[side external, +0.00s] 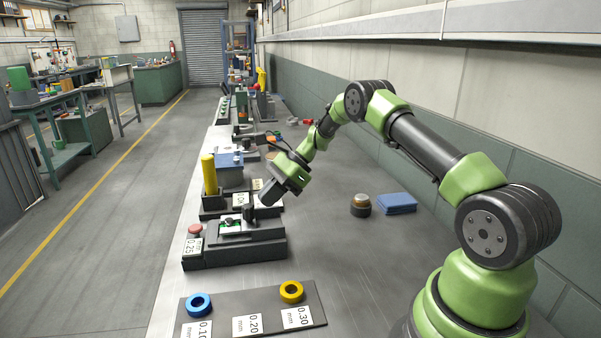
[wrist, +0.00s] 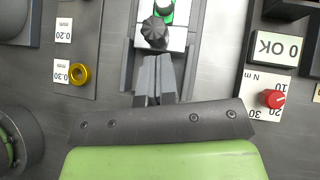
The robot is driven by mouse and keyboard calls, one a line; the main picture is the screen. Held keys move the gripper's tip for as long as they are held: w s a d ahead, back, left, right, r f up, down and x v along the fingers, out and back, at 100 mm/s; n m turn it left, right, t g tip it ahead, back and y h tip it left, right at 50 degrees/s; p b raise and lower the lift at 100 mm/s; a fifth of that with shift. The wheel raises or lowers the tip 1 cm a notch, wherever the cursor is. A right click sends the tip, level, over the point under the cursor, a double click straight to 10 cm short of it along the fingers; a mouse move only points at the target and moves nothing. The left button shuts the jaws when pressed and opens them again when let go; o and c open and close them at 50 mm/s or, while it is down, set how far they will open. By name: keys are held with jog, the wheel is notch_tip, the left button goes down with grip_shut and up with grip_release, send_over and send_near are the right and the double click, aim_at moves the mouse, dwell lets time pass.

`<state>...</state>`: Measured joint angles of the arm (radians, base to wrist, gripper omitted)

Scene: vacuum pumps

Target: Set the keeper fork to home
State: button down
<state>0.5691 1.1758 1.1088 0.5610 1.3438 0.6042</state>
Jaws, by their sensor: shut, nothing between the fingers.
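The dark fixture (side external: 262,247) on the bench carries a pale plate (side external: 231,226) with a green part on it. A black fluted knob (side external: 249,213) stands on this plate. In the wrist view, the knob (wrist: 155,32) sits over the pale plate (wrist: 176,40), with the green part (wrist: 167,12) beyond it. I cannot tell for sure which piece is the keeper fork; the knob may be its grip. My gripper (side external: 268,194) is above the fixture, close to the knob. In the wrist view its shut, empty fingers (wrist: 157,62) end just short of the knob.
A grey plate (side external: 256,318) nearer the camera holds a blue ring (side external: 199,304) and a yellow ring (side external: 291,291). A red button (side external: 194,230) is on the fixture's left end. A yellow cylinder (side external: 209,175) stands behind. A brown-topped jar (side external: 361,204) and blue cloth (side external: 396,203) lie right.

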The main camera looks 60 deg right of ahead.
jog(key=shift+s+d, duration=0.3)
jog(key=shift+d, duration=0.3)
jog(key=shift+s+d, duration=0.3)
jog(key=shift+d, duration=0.25)
jog(key=v, duration=0.9)
jog(key=s+a+r+n+g+h, duration=0.1)
jog(key=s+a+r+n+h, duration=0.15)
jog(key=a+r+n, duration=0.35)
jog(key=s+a+r+n+h, duration=0.2)
jog(key=s+a+r+n, duration=0.1)
jog(key=a+r, duration=0.6)
jog(key=s+a+n+t+h, duration=0.1)
jog(key=s+a+n, duration=0.2)
jog(key=s+n, duration=0.2)
jog(key=s+a+n+t, duration=0.2)
jog(key=s+a+n, duration=0.2)
jog(key=s, duration=0.7)
jog(key=shift+s+a+n+h, duration=0.25)
jog(key=shift+s+n+h, duration=0.15)
jog(key=shift+n, duration=0.6)
